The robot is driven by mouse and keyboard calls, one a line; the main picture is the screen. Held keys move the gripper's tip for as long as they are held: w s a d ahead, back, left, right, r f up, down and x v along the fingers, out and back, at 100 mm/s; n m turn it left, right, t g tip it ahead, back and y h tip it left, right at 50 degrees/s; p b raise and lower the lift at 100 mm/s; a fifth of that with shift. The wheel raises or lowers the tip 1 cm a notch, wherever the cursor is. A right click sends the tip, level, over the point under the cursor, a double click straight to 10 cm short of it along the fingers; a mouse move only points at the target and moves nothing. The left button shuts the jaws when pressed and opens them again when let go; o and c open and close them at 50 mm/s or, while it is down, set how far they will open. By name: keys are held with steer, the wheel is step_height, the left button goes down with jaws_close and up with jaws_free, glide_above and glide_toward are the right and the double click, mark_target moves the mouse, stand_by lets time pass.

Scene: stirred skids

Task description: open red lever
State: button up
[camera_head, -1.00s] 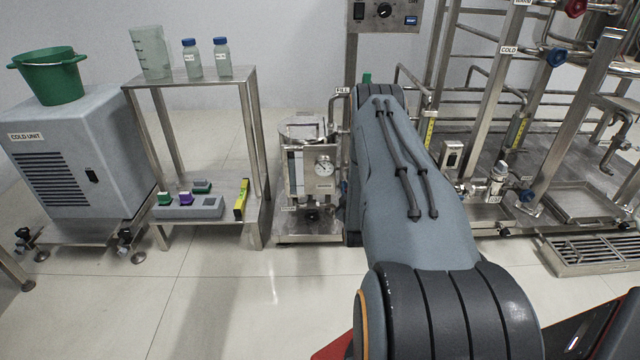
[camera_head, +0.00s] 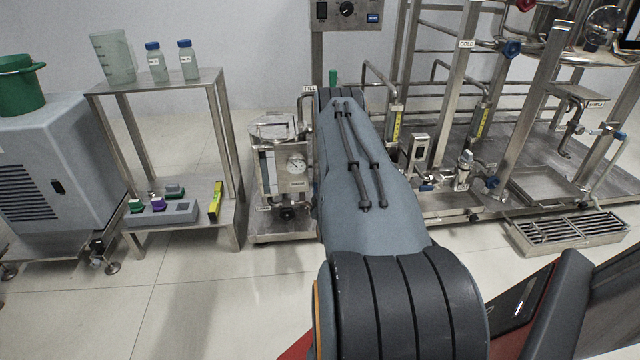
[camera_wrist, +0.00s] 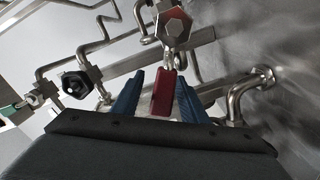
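The red lever (camera_wrist: 163,94) is in the middle of the wrist view, a flat red handle below a metal valve body with a hexagonal face (camera_wrist: 173,27). My gripper (camera_wrist: 160,75) has its two blue fingers apart, one on each side of the lever. A gap shows between the left finger and the lever; the right finger is closer, and I cannot tell if it touches. In the head view my own arm hides the gripper, and I cannot make out the lever there.
In the wrist view, bent metal pipes (camera_wrist: 240,97) lie right of the fingers and a black knob (camera_wrist: 76,84) to the left. The head view shows a steel shelf (camera_head: 190,82) at left, a pipe skid at right with a floor grate (camera_head: 570,226), and clear floor in front.

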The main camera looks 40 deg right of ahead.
steer(key=shift+a, duration=0.2)
steer(key=p+v, duration=0.3)
steer(key=v, duration=0.4)
steer(key=shift+s+a, duration=0.15)
steer(key=shift+s, duration=0.1)
